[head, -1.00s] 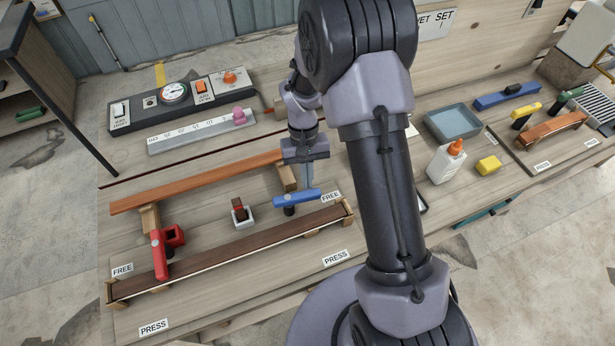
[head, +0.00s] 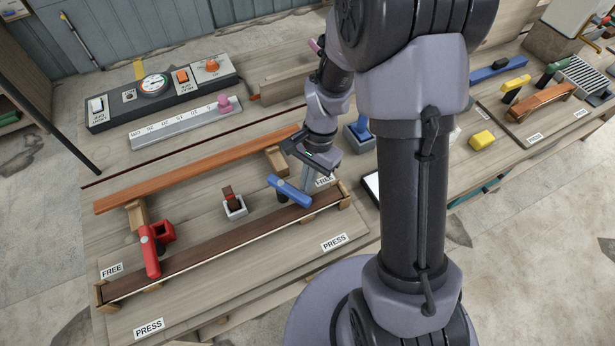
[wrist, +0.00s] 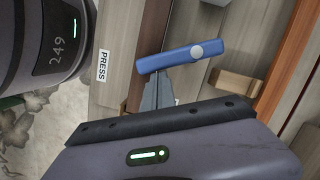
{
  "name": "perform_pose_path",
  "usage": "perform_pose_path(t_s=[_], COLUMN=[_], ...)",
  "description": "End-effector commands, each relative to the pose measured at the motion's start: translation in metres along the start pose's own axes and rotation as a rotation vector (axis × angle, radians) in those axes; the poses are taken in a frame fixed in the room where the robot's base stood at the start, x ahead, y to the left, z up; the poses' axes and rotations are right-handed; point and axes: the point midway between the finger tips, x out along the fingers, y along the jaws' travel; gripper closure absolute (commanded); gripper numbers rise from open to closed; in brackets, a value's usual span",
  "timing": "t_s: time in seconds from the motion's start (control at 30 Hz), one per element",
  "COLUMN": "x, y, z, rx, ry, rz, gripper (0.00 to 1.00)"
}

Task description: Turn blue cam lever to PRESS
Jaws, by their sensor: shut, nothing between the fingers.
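The blue cam lever (head: 289,191) sits at the right end of the long dark strip (head: 225,238). Its handle slants from upper left to lower right, and its lower-right end reaches over the strip's edge. The FREE label (head: 325,181) is behind that end, and the PRESS label (head: 334,242) is in front of the strip. My gripper (head: 306,184) is shut and empty, pointing down beside the right part of the handle. In the wrist view, the fingers (wrist: 157,88) come up against the side of the blue lever (wrist: 180,57); actual contact is unclear.
A red lever (head: 151,252) lies across the strip's left part. A small white block with a brown top (head: 234,205) stands between the levers. A reddish wooden bar (head: 190,172) runs behind. A control panel (head: 160,92) and white scale (head: 185,127) are farther back.

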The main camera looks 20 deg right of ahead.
Motion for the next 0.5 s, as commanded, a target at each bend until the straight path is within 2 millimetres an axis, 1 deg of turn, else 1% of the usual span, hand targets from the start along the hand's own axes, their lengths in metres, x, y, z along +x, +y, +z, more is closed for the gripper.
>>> perform_pose_path(t_s=[0.3,0.5], x=[0.005,0.006], y=[0.007,0.008], z=[0.016,0.024], rx=[0.256,0.37], ry=[0.0,0.0], rz=[-0.064,-0.093], gripper=[1.0,1.0])
